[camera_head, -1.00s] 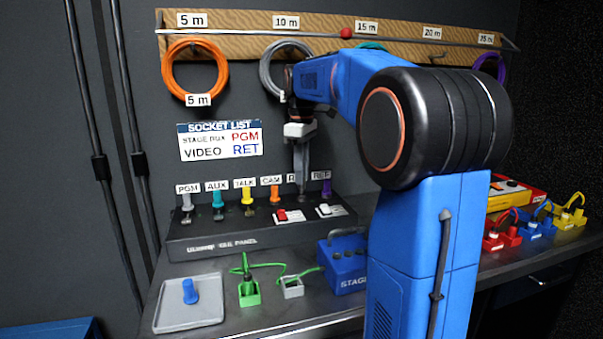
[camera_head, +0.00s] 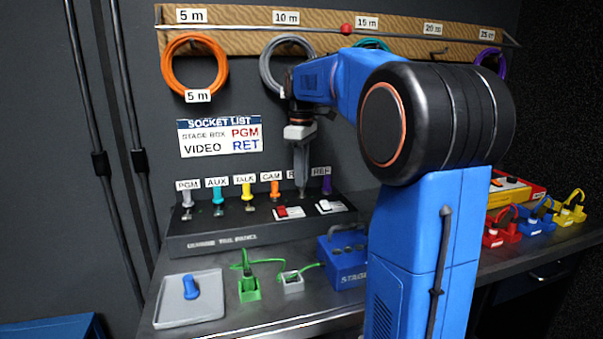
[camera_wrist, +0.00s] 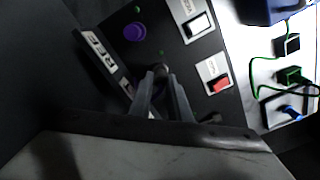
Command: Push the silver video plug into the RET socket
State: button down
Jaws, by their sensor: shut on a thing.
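My gripper (camera_head: 304,194) points down over the back row of the dark socket panel (camera_head: 210,242), in front of a label of which only an "R" shows, between CAM and REF. In the wrist view the fingers (camera_wrist: 163,88) are closed on a small grey plug (camera_wrist: 160,70), which I take for the silver video plug. The fingers hide most of it, and the RET socket is hidden below. I cannot tell how deep the plug sits. The purple REF plug (camera_wrist: 134,32) stands beside it.
Grey, teal, yellow and orange plugs (camera_head: 275,190) stand left along the row. Red and white switches (camera_head: 331,207) lie in front.

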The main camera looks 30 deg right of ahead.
jog(key=shift+f, duration=0.2)
jog(key=c, duration=1.6)
grip_release()
notch_tip(320, 180, up, 6)
jog(key=shift+r, duration=0.7)
